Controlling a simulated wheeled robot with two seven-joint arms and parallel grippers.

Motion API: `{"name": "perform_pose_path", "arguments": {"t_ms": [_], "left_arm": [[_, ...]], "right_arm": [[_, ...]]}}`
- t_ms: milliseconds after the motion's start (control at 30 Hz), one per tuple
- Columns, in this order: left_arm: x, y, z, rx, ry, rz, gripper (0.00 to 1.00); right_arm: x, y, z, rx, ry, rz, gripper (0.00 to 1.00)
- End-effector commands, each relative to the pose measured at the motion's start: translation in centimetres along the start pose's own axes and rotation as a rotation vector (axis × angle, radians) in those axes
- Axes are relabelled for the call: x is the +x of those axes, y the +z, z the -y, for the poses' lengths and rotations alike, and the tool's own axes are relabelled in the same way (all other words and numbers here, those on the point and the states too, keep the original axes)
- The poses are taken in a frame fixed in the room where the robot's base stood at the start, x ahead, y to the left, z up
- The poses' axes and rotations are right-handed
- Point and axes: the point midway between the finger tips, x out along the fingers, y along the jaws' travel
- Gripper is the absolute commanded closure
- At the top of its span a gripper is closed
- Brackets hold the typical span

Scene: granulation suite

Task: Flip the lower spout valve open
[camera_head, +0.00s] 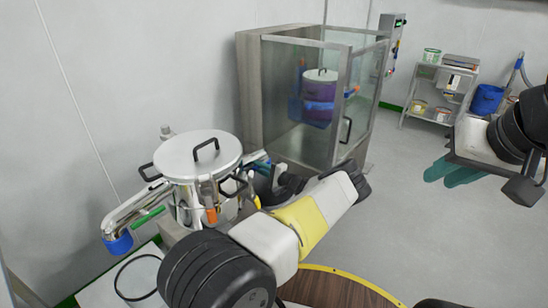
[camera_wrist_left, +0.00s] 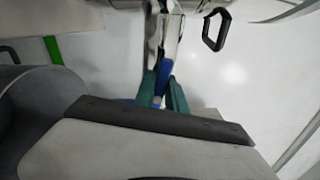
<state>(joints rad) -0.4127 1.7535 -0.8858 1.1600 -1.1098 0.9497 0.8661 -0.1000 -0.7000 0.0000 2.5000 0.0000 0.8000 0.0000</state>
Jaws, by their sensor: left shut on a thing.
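A steel vessel (camera_head: 197,170) with a round lid (camera_head: 197,154) stands at left in the head view. My left gripper (camera_head: 264,166) is at its right side, partly hidden by my own arm. In the left wrist view, the teal fingers of my left gripper (camera_wrist_left: 163,95) are shut on a blue handle (camera_wrist_left: 164,72) below a shiny metal part. I cannot tell the valve's exact angle; its body is mostly hidden. My right gripper (camera_head: 456,173) hangs at the far right, with its teal fingers apart and empty, away from the vessel.
A steel pipe (camera_head: 130,203) with a blue end (camera_head: 118,243) and a green handle (camera_head: 148,218) leaves the vessel's left side. A glass-walled enclosure (camera_head: 348,105) with a purple drum stands behind. A shelf cart (camera_head: 440,92) stands at back right. The floor at right is clear.

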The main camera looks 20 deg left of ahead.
Motion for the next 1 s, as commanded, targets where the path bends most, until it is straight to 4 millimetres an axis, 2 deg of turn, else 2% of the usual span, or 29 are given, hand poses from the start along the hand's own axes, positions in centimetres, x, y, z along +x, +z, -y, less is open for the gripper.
{"name": "perform_pose_path", "arguments": {"t_ms": [400, 1000], "left_arm": [[-0.12, -0.18, -0.44, -0.204, 0.002, -0.004, 1.00], [-0.13, -0.26, -0.45, -0.239, 0.003, -0.005, 1.00]], "right_arm": [[0.00, 0.00, 0.00, 0.000, 0.000, 0.000, 0.76], [0.00, 0.00, 0.00, 0.000, 0.000, 0.000, 0.76]]}}
